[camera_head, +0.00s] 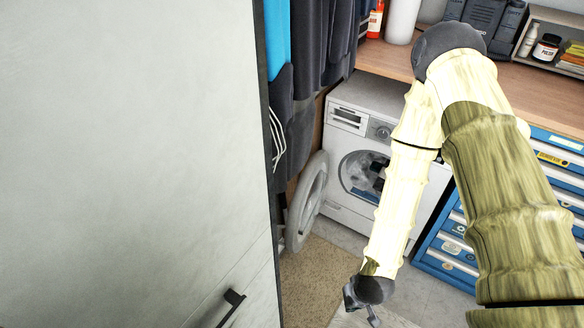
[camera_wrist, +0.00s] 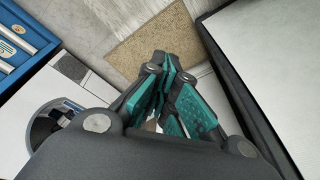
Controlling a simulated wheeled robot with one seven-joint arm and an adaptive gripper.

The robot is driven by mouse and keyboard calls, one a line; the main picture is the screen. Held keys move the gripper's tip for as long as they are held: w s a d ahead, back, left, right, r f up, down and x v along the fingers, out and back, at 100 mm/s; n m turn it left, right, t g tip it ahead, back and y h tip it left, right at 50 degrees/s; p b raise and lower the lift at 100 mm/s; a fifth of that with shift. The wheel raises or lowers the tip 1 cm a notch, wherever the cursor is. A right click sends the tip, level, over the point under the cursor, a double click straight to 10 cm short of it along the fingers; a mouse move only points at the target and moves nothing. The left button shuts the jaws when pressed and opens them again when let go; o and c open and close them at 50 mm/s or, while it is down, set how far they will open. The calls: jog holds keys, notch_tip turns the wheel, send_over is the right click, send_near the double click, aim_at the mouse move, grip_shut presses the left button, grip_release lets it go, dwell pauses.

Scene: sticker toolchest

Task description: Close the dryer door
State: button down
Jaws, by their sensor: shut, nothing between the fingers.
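The dryer (camera_head: 345,206) is a white front-loading machine under a wooden worktop in the head view. Its round door (camera_head: 307,202) stands wide open on the left, roughly square to the machine's front. The round opening (camera_head: 362,176) shows dark and light laundry inside, partly covered by my arm. My gripper (camera_head: 372,318) hangs low at the bottom of the head view, in front of the dryer and apart from the door. In the wrist view my gripper (camera_wrist: 166,62) has its teal fingers together and empty. The dryer's opening (camera_wrist: 52,122) shows at the lower left there.
A large grey cabinet (camera_head: 140,150) fills the left side, with dark clothes (camera_head: 300,60) hanging beyond it. A blue tool chest (camera_head: 450,245) stands right of the dryer. A beige rug (camera_head: 312,285) lies on the floor before the door. Bottles and cases stand on the worktop (camera_head: 385,60).

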jog(key=w+a+n+t+h+b, duration=0.3)
jog(key=w+a+b, duration=0.4)
jog(key=w+b, duration=0.7)
jog(key=w+a+n+t+h+b, duration=0.3)
jog(key=w+a+t+h+b, duration=0.2)
jog(key=w+b, duration=1)
jog(key=w+a+r+n+t+h+b, duration=0.1)
jog(key=w+a+n+t+h+b, duration=0.2)
jog(key=w+a+b, duration=0.6)
jog(key=w+t+b, duration=0.1)
jog(key=w+b, duration=0.5)
jog(key=b, duration=0.3)
jog(key=shift+n+h+b, duration=0.4)
jog(key=b+x, duration=0.5)
jog(key=x, duration=0.4)
jog(key=shift+w+d+r, duration=0.15)
jog(key=shift+w+d, duration=0.15)
